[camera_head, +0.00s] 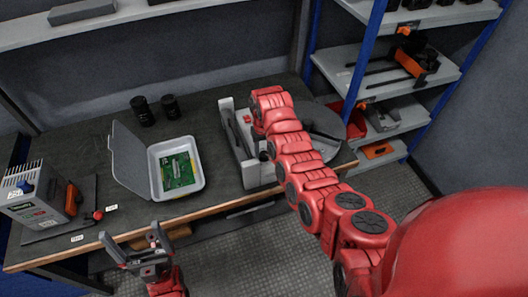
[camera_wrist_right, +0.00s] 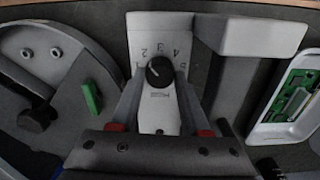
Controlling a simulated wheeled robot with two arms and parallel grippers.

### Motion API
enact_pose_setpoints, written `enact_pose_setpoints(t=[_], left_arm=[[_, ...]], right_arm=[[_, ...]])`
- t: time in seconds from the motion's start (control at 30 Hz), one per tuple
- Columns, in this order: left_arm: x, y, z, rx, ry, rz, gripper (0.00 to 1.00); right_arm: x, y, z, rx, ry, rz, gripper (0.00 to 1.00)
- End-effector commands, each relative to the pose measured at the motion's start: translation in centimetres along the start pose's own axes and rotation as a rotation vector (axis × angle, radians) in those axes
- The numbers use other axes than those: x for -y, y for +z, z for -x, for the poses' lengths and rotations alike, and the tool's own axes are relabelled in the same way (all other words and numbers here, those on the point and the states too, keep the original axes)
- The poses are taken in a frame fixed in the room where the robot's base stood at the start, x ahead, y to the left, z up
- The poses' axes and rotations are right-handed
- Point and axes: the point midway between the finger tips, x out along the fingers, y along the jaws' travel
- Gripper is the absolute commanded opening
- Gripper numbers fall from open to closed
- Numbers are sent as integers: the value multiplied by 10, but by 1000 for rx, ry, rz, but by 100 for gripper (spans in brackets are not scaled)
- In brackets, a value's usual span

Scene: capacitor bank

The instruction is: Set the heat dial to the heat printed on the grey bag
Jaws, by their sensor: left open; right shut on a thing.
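The heat dial is a black round knob (camera_wrist_right: 159,71) on a pale grey panel (camera_wrist_right: 159,116), with numbers 1 to 5 printed in an arc around it. My right gripper (camera_wrist_right: 161,78) has its two fingers on either side of the knob and is shut on it. Which number the knob points to is too small to tell for sure. In the head view my right arm covers the dial and the right gripper. My left gripper (camera_head: 137,254) is open and empty in front of the table's front edge. I cannot make out a grey bag in either view.
A grey open case (camera_head: 199,158) holds a green circuit board (camera_head: 178,171). A grey device (camera_head: 36,203) stands at the far left, with two black cylinders (camera_head: 143,112) at the back. A round grey plate (camera_wrist_right: 28,42) lies beside the dial. Shelves (camera_head: 440,72) stand right.

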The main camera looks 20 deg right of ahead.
Motion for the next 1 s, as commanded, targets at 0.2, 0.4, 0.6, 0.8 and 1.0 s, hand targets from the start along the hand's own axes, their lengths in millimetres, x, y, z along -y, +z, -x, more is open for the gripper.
enact_pose_setpoints(t=[0.2,0.4,0.6,0.8,1.0], left_arm=[[0,0,0,0,0,0,100],[0,0,0,0,0,0,100],[0,0,0,0,0,0,100],[0,0,0,0,0,0,100],[0,1,6,0,0,0,100]], right_arm=[[0,0,1,-1,0,-3,0],[0,0,1,-1,0,-2,55],[0,0,0,-1,0,-2,76],[0,0,0,-1,0,-2,76],[0,-2,14,-5,0,-1,76]])
